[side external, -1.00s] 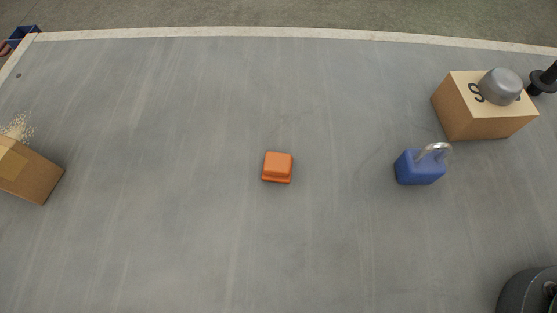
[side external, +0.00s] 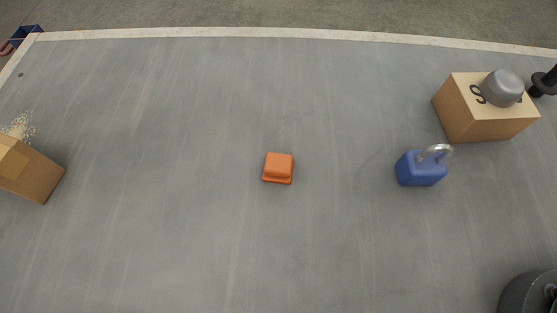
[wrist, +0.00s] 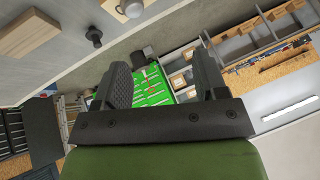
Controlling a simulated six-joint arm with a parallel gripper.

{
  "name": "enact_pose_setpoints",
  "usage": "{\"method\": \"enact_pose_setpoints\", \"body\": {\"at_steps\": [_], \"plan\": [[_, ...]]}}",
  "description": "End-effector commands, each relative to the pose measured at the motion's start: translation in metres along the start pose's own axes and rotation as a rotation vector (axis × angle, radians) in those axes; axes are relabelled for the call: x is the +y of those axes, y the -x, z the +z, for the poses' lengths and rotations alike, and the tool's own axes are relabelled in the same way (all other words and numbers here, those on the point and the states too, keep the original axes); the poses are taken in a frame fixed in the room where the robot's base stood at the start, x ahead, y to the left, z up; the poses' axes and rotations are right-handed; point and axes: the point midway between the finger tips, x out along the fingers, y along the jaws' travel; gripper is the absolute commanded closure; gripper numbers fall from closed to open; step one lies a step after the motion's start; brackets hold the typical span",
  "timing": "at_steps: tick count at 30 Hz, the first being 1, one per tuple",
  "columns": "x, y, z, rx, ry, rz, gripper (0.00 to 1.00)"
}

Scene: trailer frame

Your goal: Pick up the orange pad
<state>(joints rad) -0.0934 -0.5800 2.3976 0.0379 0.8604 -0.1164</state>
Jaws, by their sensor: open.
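The orange pad (side external: 278,167) is a small orange block with a slightly wider base. It lies alone near the middle of the grey surface (side external: 170,200) in the side external view. My gripper (wrist: 163,82) shows only in the wrist view. Its two dark fingers are well apart, with nothing between them. It points away from the pad, which does not show in the wrist view.
A blue padlock-shaped block (side external: 420,168) stands right of the pad. Behind it is a cardboard box (side external: 470,115) bearing a grey rounded object (side external: 502,87). Another cardboard box (side external: 35,178) is at the left edge. The surface around the pad is clear.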

Motion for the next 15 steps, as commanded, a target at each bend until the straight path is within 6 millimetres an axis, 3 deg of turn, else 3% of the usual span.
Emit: {"method": "enact_pose_setpoints", "body": {"at_steps": [4,8,11,15], "plan": [[-0.04,-0.035,-0.026,-0.098,0.261,-0.075,0.34],[-0.081,-0.075,-0.035,-0.168,0.497,-0.148,0.34],[-0.115,-0.111,-0.03,-0.215,0.679,-0.205,0.34],[-0.161,-0.165,-0.004,-0.274,0.931,-0.288,0.34]]}}
